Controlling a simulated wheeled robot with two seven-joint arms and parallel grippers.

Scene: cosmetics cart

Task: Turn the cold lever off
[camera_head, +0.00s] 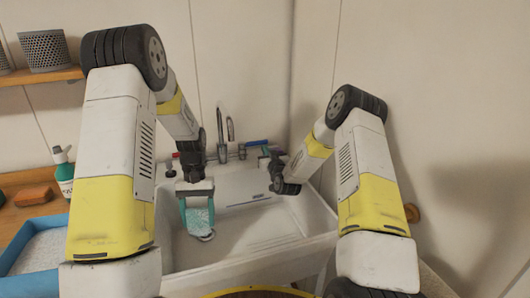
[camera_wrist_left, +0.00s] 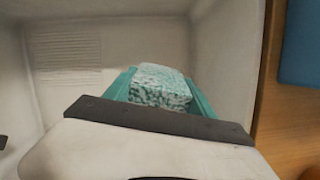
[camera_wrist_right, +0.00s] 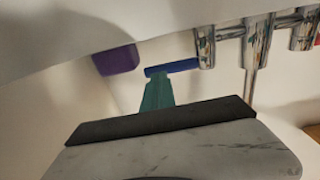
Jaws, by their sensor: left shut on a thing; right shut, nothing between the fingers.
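The cold lever, a blue handle (camera_head: 257,143), is at the right end of the chrome faucet above the sink. In the right wrist view the blue handle (camera_wrist_right: 172,67) lies roughly crosswise just past my fingertips. My right gripper (camera_head: 267,153) is shut and empty; its teal fingers (camera_wrist_right: 158,92) overlap or nearly meet the handle, and I cannot tell if they touch. My left gripper (camera_head: 197,205) is shut on a speckled teal-and-white sponge (camera_wrist_left: 160,85), held over the left part of the sink basin.
The white sink (camera_head: 250,250) has a ribbed inner wall. The chrome spout (camera_head: 225,125) rises between my arms. A purple block (camera_wrist_right: 117,60) is left of the blue handle.

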